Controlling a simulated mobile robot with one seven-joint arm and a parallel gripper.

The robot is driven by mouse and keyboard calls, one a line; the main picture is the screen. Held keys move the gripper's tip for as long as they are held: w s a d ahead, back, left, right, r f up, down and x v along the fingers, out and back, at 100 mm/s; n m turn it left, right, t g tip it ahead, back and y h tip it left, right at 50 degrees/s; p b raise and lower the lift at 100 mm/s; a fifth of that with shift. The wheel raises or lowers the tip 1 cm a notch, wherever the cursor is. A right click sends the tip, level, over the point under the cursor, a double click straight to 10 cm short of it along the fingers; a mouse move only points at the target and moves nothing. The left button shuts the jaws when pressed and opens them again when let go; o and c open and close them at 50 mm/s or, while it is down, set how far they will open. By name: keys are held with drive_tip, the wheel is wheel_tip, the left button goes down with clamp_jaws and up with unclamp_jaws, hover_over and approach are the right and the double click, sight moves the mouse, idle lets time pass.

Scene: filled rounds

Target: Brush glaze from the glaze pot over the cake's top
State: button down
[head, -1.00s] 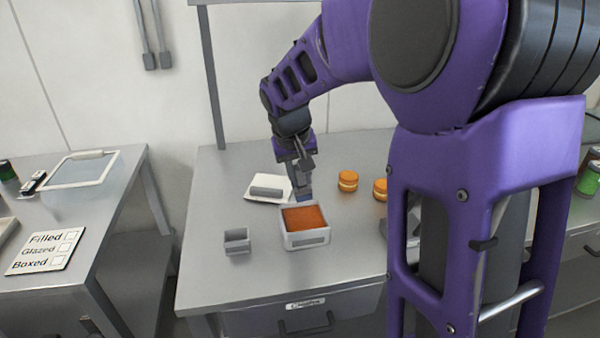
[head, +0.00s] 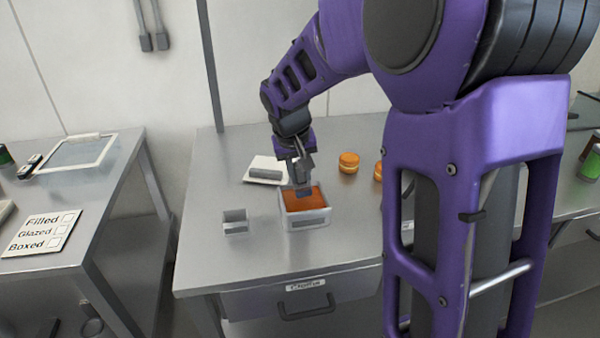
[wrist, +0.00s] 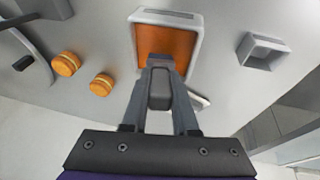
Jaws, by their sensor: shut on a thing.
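The glaze pot (head: 306,219) is a square white tub of orange glaze on the middle table. It also shows in the wrist view (wrist: 193,22). My gripper (head: 300,170) is over the pot, shut on a grey brush (wrist: 160,92). The brush's dark blue-grey end (head: 304,191) is at the orange surface inside the rim; I cannot tell how deep it goes.
A small grey open box (head: 236,222) stands left of the pot. A white slab with a grey bar (head: 265,173) lies behind it. A sign reading Filled, Glazed, Boxed (head: 40,233) lies on the left table. Green-labelled cans (head: 593,163) stand far right.

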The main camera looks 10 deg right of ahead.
drive_tip(key=shift+f+b, duration=0.55)
drive_tip(key=shift+f, duration=0.05)
idle(1.6)
drive_tip(key=shift+r+p, duration=1.85)
drive_tip(key=shift+r, duration=1.7)
